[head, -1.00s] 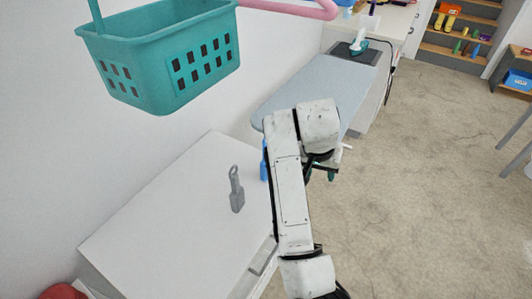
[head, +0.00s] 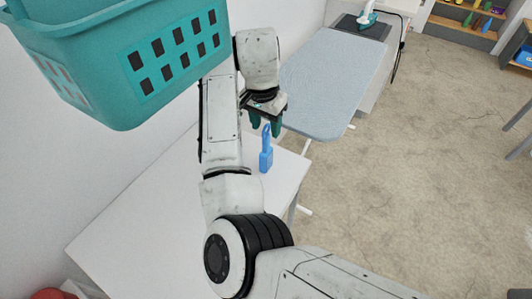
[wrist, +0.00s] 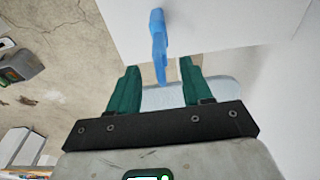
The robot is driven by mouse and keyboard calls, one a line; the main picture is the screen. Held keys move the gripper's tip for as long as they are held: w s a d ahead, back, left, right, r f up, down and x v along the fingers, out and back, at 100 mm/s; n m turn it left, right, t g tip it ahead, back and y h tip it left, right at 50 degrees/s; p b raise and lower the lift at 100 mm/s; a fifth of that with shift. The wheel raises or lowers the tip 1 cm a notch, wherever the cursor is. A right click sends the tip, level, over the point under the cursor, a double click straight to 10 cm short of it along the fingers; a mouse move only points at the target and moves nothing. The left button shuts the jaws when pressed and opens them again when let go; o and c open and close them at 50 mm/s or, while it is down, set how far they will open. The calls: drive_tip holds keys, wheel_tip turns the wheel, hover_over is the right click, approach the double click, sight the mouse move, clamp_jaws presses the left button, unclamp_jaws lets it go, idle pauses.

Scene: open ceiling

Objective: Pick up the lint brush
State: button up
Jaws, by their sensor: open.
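A blue brush-like tool (head: 266,155) with a looped handle stands out on the white table top (head: 130,235), near its far right edge. My gripper (head: 265,130) is open, pointing down, just above and behind the blue tool's handle end. In the wrist view the blue tool (wrist: 158,42) lines up with the gap between my green fingers, and nothing is clamped. Whether the fingers touch it I cannot tell. A grey tool of similar shape, seen on the table earlier, is not visible now; my arm covers that area.
A teal basket (head: 150,55) hangs at upper left, close to my arm. A blue-grey ironing board (head: 335,85) lies beyond the table, with an iron (head: 367,14) at its far end. Open floor (head: 440,170) spreads to the right. A red object (head: 55,293) shows at lower left.

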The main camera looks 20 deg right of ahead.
sight(265, 135)
drive_tip(key=shift+a+f+p, duration=0.1)
drive_tip(key=shift+f+p, duration=0.45)
drive_tip(key=shift+f, duration=2.2)
clamp_jaws()
